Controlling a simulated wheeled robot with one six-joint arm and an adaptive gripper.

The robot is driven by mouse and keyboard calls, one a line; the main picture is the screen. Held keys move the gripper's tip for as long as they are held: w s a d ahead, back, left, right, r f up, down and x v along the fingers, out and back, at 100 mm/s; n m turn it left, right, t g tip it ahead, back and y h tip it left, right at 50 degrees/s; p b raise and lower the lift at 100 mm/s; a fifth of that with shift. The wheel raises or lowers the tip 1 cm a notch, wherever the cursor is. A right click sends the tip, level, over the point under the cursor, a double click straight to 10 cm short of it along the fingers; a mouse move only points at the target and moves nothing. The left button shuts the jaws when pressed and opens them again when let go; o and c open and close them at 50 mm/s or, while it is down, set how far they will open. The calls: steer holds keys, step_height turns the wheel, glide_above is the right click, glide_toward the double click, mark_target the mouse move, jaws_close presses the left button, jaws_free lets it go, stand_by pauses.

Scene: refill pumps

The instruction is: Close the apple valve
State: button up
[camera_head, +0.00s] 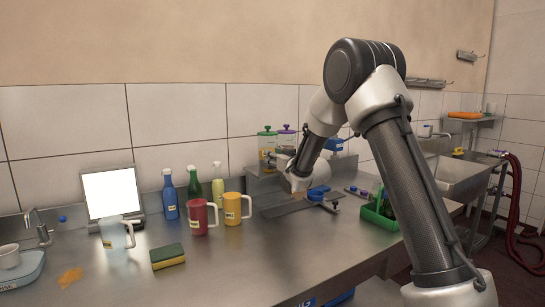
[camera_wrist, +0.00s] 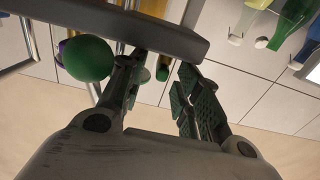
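Clear dispensers stand on a raised steel stand at the back, one with a green lid (camera_head: 267,131) and one with a purple lid (camera_head: 286,130). No apple label can be read. My gripper (camera_head: 297,190) is in front of the stand and partly hides it. In the wrist view, which looks upside down, my gripper (camera_wrist: 160,88) has its fingers apart with nothing clearly held. A round green knob (camera_wrist: 88,58) is left of the fingers there, perhaps the apple valve's handle. I cannot tell its valve position or whether a finger touches it.
A dark bar (camera_wrist: 130,22) crosses close to the fingertips. Blue (camera_head: 170,195), green and yellow bottles, a red mug (camera_head: 197,216) and a yellow mug (camera_head: 232,208) stand left of my gripper. A green basket (camera_head: 380,215) is to the right. The front counter is mostly clear.

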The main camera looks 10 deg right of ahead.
steer(key=shift+w+a, duration=0.2)
steer(key=shift+w, duration=0.5)
jaws_close()
